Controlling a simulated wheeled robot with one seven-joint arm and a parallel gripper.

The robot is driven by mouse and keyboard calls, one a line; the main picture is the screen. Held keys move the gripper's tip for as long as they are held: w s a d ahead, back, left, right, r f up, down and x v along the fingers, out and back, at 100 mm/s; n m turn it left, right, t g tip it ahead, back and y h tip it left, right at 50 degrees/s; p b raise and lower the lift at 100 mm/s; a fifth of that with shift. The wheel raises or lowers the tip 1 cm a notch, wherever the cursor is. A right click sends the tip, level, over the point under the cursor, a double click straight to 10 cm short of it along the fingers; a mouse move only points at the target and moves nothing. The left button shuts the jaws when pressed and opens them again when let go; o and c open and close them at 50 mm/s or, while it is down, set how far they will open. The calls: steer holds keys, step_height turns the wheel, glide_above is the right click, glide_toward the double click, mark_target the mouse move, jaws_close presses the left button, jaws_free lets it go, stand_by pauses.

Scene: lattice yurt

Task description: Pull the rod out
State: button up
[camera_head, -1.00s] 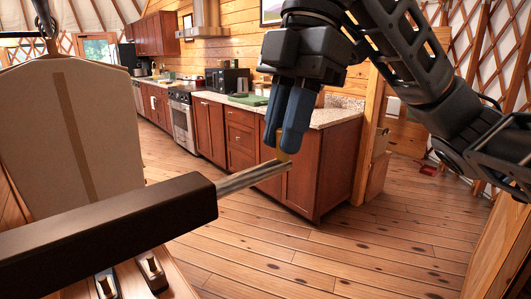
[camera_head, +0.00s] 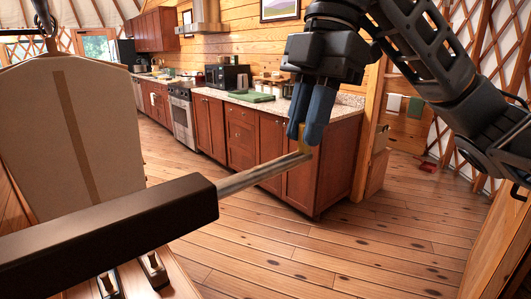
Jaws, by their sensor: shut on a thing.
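A metal rod (camera_head: 262,173) sticks out of the right end of a dark, long rectangular housing (camera_head: 110,232) at the lower left. A yellowish end piece (camera_head: 303,138) sits at the rod's far right end. My gripper (camera_head: 309,135) comes down from above, with its two blue fingers shut on that end piece. The rod slopes slightly up to the right. Its left part is hidden inside the housing.
A beige padded panel (camera_head: 50,140) stands at the left behind the housing. Kitchen cabinets (camera_head: 240,140) with a counter run along the back. The wooden floor (camera_head: 330,250) at the lower right is clear.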

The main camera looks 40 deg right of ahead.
steer(key=shift+d, duration=0.1)
steer(key=shift+d+p, duration=0.4)
steer(key=shift+d, duration=1.6)
steer(key=shift+d+p, duration=0.45)
steer(key=shift+d, duration=1.55)
steer(key=shift+d+p, duration=0.5)
steer(key=shift+d, duration=1.5)
steer(key=shift+d, duration=1.05)
